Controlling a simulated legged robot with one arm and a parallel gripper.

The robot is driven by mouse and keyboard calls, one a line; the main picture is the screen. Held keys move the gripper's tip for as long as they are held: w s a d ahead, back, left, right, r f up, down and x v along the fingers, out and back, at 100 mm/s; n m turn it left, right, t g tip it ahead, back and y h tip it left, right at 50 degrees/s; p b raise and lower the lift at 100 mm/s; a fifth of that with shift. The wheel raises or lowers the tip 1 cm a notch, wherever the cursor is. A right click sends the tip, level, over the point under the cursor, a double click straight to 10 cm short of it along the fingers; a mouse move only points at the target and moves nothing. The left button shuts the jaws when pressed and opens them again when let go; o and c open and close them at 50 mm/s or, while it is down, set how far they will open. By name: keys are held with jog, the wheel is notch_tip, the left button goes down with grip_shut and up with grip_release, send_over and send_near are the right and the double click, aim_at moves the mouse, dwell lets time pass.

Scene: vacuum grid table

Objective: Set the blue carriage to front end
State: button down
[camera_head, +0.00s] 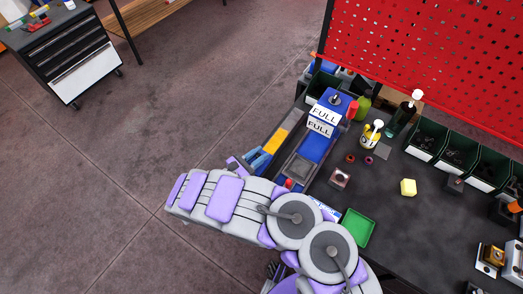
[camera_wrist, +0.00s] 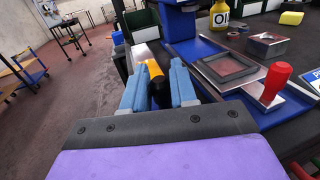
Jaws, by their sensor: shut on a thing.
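My gripper (camera_head: 256,159) is at the left edge of the workbench, beside a long blue fixture. In the wrist view its two blue-grey fingers (camera_wrist: 158,90) are shut on a black knob (camera_wrist: 160,93). A yellow-orange part (camera_wrist: 154,67) shows just beyond the knob; I cannot tell whether they are joined. The blue bed (camera_head: 315,148) of the fixture lies to the right of my gripper, and shows in the wrist view too (camera_wrist: 194,48). A grey square frame (camera_wrist: 230,66) sits on it. I cannot tell for sure which blue part is the carriage.
A blue upright with "FULL" signs (camera_head: 324,115) stands at the fixture's far end. A red knob (camera_wrist: 280,76) rises near my fingers' right. Bottles, a green tray (camera_head: 358,228), a yellow block (camera_head: 408,187) and dark bins (camera_head: 428,138) occupy the bench. Open floor lies left.

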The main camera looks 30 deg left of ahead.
jog(key=shift+s+a, duration=0.15)
jog(key=c, duration=1.2)
grip_release()
jog(key=shift+c, duration=0.2)
jog(key=shift+o, duration=0.7)
jog(key=shift+s+a, duration=0.1)
jog(key=shift+s, duration=0.1)
jog(key=shift+o, duration=0.3)
jog(key=shift+w, duration=0.1)
jog(key=shift+s+a, duration=0.1)
jog(key=shift+s, duration=0.3)
jog(key=v, duration=1.6)
jog(key=shift+s+a, duration=0.25)
jog(key=shift+f, duration=0.1)
